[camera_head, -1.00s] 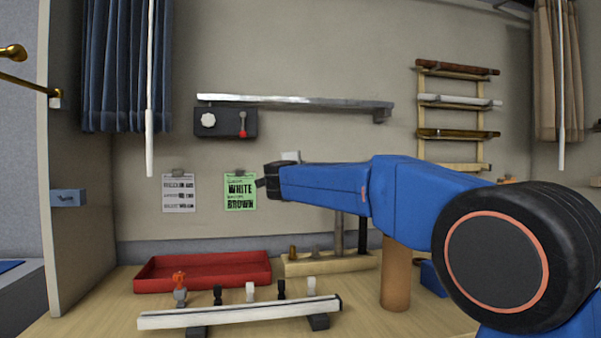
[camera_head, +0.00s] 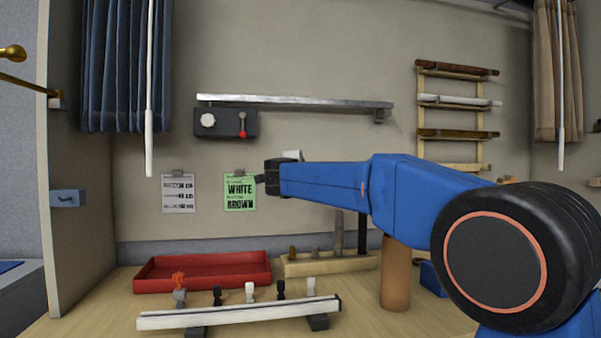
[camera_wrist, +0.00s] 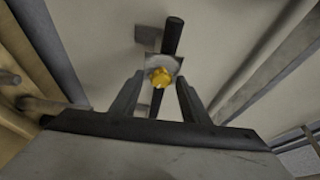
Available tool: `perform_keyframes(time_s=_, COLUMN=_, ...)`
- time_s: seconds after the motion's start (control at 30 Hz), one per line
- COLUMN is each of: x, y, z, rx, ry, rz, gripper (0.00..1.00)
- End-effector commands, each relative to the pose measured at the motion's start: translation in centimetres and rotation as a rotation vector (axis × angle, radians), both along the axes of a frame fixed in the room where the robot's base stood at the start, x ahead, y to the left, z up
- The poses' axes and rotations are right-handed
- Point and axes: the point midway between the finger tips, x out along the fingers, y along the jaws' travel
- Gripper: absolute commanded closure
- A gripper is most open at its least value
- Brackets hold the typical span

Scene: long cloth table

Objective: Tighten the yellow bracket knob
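The yellow bracket knob (camera_wrist: 161,77) shows in the wrist view. It sits on a grey bracket plate (camera_wrist: 170,64) with a dark rod (camera_wrist: 172,36) passing behind it. My gripper (camera_wrist: 156,80) is open, with one finger on each side of the knob in the picture; I cannot tell how far the knob is beyond the fingertips. In the head view my gripper (camera_head: 262,179) points left in front of the wall, beside the green sign. The yellow knob cannot be made out in the head view.
A white rail with several small clips (camera_head: 240,315) stands on the table. Behind it are a red tray (camera_head: 203,284) and a wooden block with upright rods (camera_head: 330,265). A silver rail (camera_head: 295,102) is on the wall above. A brown cylinder (camera_head: 396,275) stands below my arm.

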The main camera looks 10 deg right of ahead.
Motion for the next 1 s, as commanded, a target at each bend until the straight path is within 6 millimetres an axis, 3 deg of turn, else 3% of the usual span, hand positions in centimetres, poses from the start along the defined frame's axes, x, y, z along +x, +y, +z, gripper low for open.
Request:
perform_keyframes(time_s=0.17, x=-0.2, y=0.1, z=0.0, rx=0.0, ry=-0.001, rz=0.001, gripper=0.58)
perform_keyframes(time_s=0.33, x=-1.6, y=0.8, z=0.1, rx=0.0, ry=-0.001, rz=0.004, gripper=0.58)
perform_keyframes(time_s=1.0, x=-13.5, y=5.7, z=-0.1, rx=0.0, ry=-0.001, rz=0.003, gripper=0.58)
